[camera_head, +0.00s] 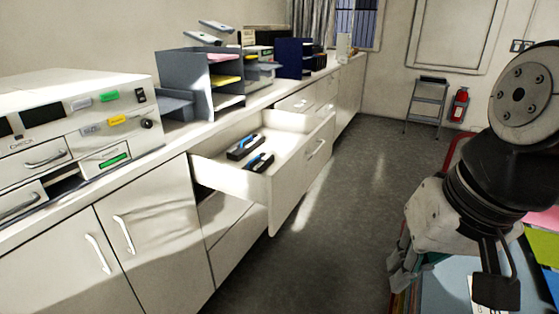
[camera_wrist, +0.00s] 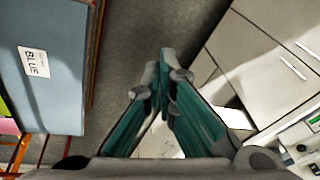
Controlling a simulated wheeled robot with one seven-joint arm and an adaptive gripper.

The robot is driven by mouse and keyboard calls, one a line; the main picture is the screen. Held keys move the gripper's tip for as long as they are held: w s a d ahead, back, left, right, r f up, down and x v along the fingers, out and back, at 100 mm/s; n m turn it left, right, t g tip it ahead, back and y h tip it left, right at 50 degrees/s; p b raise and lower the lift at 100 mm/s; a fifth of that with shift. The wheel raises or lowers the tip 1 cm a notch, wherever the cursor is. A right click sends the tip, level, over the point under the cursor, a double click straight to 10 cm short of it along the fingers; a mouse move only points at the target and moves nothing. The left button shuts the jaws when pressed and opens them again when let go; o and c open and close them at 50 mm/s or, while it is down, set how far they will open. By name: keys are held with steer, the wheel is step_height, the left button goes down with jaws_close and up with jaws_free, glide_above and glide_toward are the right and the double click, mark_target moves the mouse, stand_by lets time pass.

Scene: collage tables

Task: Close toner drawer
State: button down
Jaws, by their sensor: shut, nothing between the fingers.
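A white drawer (camera_head: 242,187) stands pulled out of the cabinet row in the head view. Two black-and-blue items lie inside it, one farther back (camera_head: 245,146) and one nearer (camera_head: 259,162). Its front panel (camera_head: 303,170) has a bar handle (camera_head: 315,150) and faces the aisle. My gripper (camera_head: 398,277) is at the right of the head view, across the aisle from the drawer and apart from it. In the wrist view, my gripper (camera_wrist: 166,66) has its teal fingers shut together, with nothing between the tips.
A white machine (camera_head: 75,125) and grey paper trays (camera_head: 185,75) stand on the counter. Closed cabinet doors (camera_head: 150,235) lie below. A step stool (camera_head: 427,100) and fire extinguisher (camera_head: 459,105) stand far back. The aisle floor (camera_head: 335,220) is clear.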

steer(key=w+a+f+m+g+y+b, duration=0.1)
steer(key=w+a+f+m+y+b, duration=0.15)
steer(key=w, duration=0.35)
steer(key=w+a+f+m+g+y+b, duration=0.1)
steer(key=w+a+f+m+y+b, duration=0.15)
steer(key=w+f, duration=0.2)
steer(key=m+t+y+b, duration=0.85)
steer(key=m+b, duration=0.45)
steer(key=m, duration=0.4)
glide_toward(281, 197)
steer(key=shift+g+y, duration=0.25)
steer(key=shift+y, duration=0.1)
steer(key=b+x, duration=0.2)
steer(key=x, duration=0.5)
steer(key=shift+f, duration=0.1)
steer(key=shift+w, duration=0.1)
